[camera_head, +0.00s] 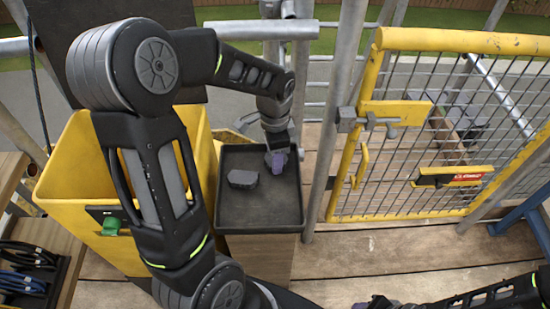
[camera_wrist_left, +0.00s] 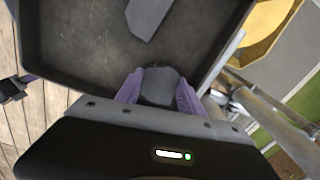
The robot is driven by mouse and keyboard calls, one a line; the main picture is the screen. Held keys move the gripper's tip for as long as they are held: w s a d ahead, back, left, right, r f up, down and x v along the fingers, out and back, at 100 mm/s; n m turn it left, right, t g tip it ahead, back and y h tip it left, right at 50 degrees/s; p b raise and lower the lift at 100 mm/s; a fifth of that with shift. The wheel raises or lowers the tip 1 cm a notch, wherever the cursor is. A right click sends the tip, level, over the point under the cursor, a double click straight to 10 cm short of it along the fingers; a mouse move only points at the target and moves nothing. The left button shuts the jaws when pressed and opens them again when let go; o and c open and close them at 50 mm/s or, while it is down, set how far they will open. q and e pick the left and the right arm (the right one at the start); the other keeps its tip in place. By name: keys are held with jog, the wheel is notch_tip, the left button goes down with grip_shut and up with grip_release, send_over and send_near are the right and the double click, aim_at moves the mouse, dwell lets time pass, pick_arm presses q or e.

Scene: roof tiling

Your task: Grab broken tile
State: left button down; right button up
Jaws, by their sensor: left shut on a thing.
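My left gripper (camera_head: 276,160) reaches down into a dark tray (camera_head: 260,215) in the head view. In the left wrist view its two purple fingers (camera_wrist_left: 160,92) are shut on a dark grey broken tile piece (camera_wrist_left: 158,86). The held piece is mostly hidden by the gripper in the head view. A second grey tile piece (camera_head: 243,178) lies on the tray floor, left of the gripper; it also shows at the top of the left wrist view (camera_wrist_left: 148,15). My right gripper (camera_head: 376,302) is partly visible at the bottom edge, too cut off to judge.
A yellow bin (camera_head: 70,200) stands left of the tray. A yellow mesh gate (camera_head: 345,165) and a grey scaffold pole (camera_head: 335,110) stand to the right. Wooden planks (camera_head: 400,250) are clear in front of the gate. Dark cables (camera_head: 25,270) lie in a holder at the lower left.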

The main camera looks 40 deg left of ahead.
pick_arm(q)
notch_tip(320, 180, up, 9)
jog(key=shift+r+p, duration=0.2)
jog(key=shift+p, duration=0.15)
dwell(0.5)
